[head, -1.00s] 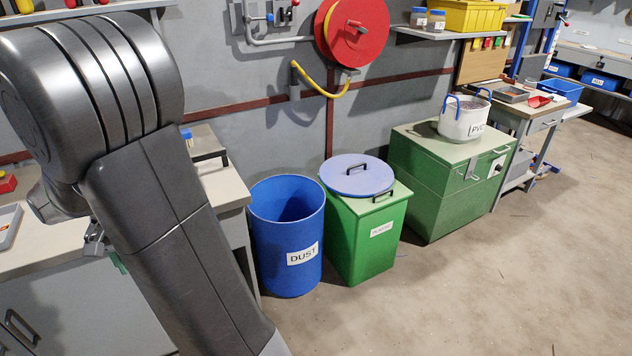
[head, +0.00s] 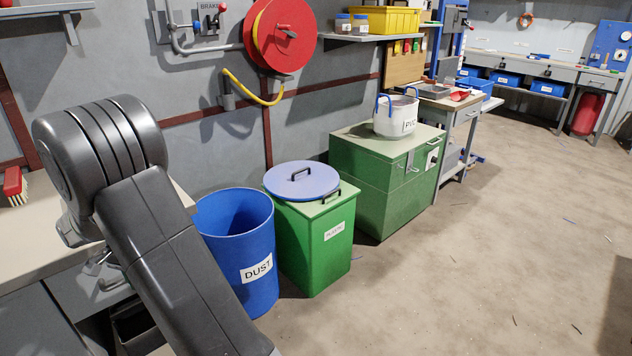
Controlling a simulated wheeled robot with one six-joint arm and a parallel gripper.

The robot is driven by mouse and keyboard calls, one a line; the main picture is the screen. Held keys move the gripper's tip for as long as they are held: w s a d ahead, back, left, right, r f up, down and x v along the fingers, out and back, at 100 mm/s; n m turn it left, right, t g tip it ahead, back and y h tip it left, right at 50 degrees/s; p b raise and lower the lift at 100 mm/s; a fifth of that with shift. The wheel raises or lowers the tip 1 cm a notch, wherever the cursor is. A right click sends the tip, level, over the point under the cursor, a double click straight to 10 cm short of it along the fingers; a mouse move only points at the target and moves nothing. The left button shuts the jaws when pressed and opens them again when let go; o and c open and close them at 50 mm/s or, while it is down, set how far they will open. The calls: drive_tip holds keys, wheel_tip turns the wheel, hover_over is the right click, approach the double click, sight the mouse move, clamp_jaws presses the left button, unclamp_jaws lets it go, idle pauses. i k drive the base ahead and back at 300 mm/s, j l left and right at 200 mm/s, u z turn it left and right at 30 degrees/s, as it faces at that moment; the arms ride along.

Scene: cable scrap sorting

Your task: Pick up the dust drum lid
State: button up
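The dust drum lid (head: 302,189) is a flat, round, blue-grey disc with a dark bar handle on top. It lies on the pale top of a green bin (head: 312,252), covering much of it and leaving the right front corner bare. The blue drum labelled DUST (head: 258,290) stands open-topped just left of that bin. My gripper (head: 101,266) shows only as a small grey metal part at the left, mostly hidden behind my arm. It is well to the left of the lid, by the bench edge. Its fingers cannot be made out.
A large green chest (head: 380,205) stands right of the bin with a white PVC pot (head: 395,118) on it. A red hose reel (head: 282,38) with a yellow hose hangs on the wall above. A bench (head: 35,262) is at the left. Open floor (head: 480,270) lies at the right.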

sight(300, 180)
drive_tip(key=i+z, duration=0.2)
drive_tip(key=z, duration=0.85)
drive_tip(key=i+j+z, duration=0.1)
drive_tip(key=i+j, duration=0.55)
drive_tip(key=i, duration=0.2)
drive_tip(key=i+j, duration=0.7)
drive_tip(key=i, duration=0.15)
drive_tip(key=i+l+z, duration=0.05)
